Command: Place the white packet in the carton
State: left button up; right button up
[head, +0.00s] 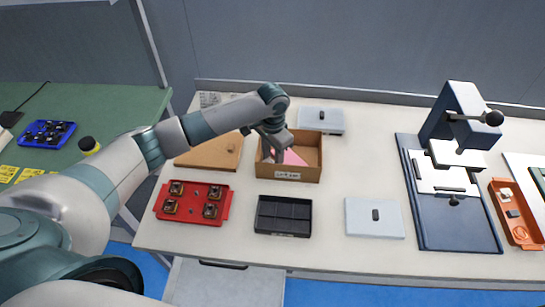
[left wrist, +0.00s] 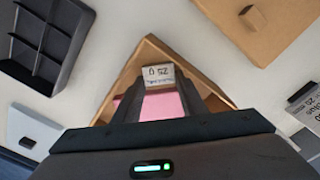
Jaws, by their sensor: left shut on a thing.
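My left gripper (head: 275,152) reaches down into the open mouth of the brown carton (head: 304,174), at its left side. In the left wrist view the gripper (left wrist: 158,85) is shut on the white packet (left wrist: 158,75), which carries printed text. The packet is inside the outline of the carton (left wrist: 112,97) there, over a pink sheet (left wrist: 165,104). The pink sheet also shows in the carton in the head view (head: 293,157). The packet is hidden by the gripper in the head view. I cannot tell whether it touches the carton floor. My right gripper is not in view.
A brown board (head: 208,153) lies left of the carton and a grey lidded box (head: 321,121) behind it. A red tray (head: 193,218), a black divided tray (head: 284,231) and a light grey lid (head: 375,217) lie in front. A blue press (head: 458,220) stands right.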

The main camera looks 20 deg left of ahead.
pick_arm(q)
jog(key=shift+f, duration=0.1)
jog(key=o, duration=0.7)
jog(key=shift+o, duration=0.2)
notch_tip(320, 180, up, 12)
jog(key=b, duration=0.3)
dwell(0.4)
